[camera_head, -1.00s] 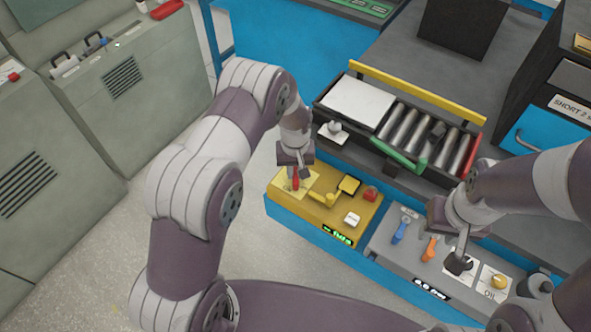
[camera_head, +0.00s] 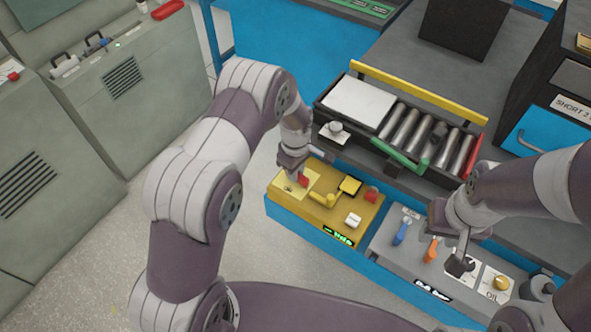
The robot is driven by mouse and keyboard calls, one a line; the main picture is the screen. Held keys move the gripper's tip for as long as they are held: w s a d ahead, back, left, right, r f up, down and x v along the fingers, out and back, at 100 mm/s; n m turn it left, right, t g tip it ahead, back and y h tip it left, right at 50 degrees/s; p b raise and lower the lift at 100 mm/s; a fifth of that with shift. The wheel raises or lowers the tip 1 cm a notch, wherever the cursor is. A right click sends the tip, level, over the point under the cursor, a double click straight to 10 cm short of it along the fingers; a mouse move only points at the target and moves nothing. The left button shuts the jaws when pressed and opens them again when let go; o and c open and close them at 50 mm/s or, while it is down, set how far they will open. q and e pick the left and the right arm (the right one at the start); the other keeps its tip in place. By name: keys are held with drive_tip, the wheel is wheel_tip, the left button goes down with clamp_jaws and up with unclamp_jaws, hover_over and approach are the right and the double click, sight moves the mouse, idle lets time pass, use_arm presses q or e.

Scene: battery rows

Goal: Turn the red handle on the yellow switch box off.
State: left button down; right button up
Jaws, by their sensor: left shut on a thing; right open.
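The yellow switch box (camera_head: 328,225) stands on the blue bench edge at the middle of the head view. Its red handle (camera_head: 303,180) sits on a pale yellow plate at the box's left end. My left gripper (camera_head: 296,172) is over that plate, shut on the red handle, and partly hides it. The handle now lies turned toward the right. My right gripper (camera_head: 458,259) is open over the grey panel, away from the yellow box.
The yellow box also bears a yellow lever (camera_head: 325,199), a red button (camera_head: 371,194) and a white switch (camera_head: 352,220). The grey panel (camera_head: 385,240) right of it has blue and orange levers and a yellow knob (camera_head: 501,283). A tray of metal rollers (camera_head: 335,100) stands behind.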

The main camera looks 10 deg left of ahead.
use_arm(q)
drive_tip(key=shift+w+r+n, duration=0.1)
drive_tip(key=shift+n, duration=0.5)
drive_tip(key=c, duration=1)
unclamp_jaws()
drive_tip(key=shift+d, duration=0.1)
drive_tip(key=shift+c, duration=0.2)
wheel_tip(320, 180, up, 13)
drive_tip(key=b, duration=0.1)
drive_tip(key=s+a+r+m, duration=0.2)
drive_tip(key=s+m, duration=0.5)
drive_tip(key=s, duration=0.3)
drive_tip(key=s+a+r+m+t, duration=0.1)
drive_tip(key=s+a+r+m, duration=0.1)
drive_tip(key=s+m, duration=0.5)
drive_tip(key=s, duration=0.3)
drive_tip(key=shift+a+r, duration=0.15)
drive_tip(key=shift+a, duration=0.15)
